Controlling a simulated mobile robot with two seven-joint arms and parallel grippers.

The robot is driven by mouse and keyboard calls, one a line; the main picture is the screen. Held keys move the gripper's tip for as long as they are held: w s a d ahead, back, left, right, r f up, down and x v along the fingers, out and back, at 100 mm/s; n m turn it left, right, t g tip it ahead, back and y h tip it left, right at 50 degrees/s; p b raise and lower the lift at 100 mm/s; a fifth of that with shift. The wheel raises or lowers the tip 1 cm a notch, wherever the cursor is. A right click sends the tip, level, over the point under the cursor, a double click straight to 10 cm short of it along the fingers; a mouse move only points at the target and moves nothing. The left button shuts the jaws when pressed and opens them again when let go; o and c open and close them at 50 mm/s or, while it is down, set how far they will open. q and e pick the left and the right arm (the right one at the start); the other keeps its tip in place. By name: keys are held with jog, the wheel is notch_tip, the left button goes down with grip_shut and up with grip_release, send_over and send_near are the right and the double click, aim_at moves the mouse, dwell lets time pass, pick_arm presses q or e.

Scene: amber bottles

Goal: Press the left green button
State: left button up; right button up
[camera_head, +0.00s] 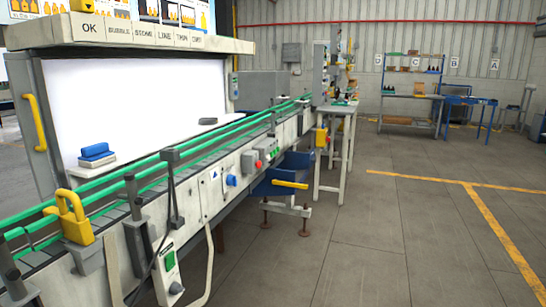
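A grey control box (259,159) is fixed to the side of the conveyor, right of the middle of its front. It bears a red button (258,164) and a small greenish spot (274,150) that may be a green button; it is too small to be sure. A handheld-like unit with a green face (169,260) hangs at the near end of the conveyor. I cannot tell which thing is the left green button. Neither of my grippers is in view, and nothing touches the control box.
The conveyor with green rails (190,150) runs from the near left to the back. A blue bin (284,178) with a yellow handle juts out below it. A yellow padlock-like part (71,218) stands at the near end. The grey floor (400,220) at right is clear.

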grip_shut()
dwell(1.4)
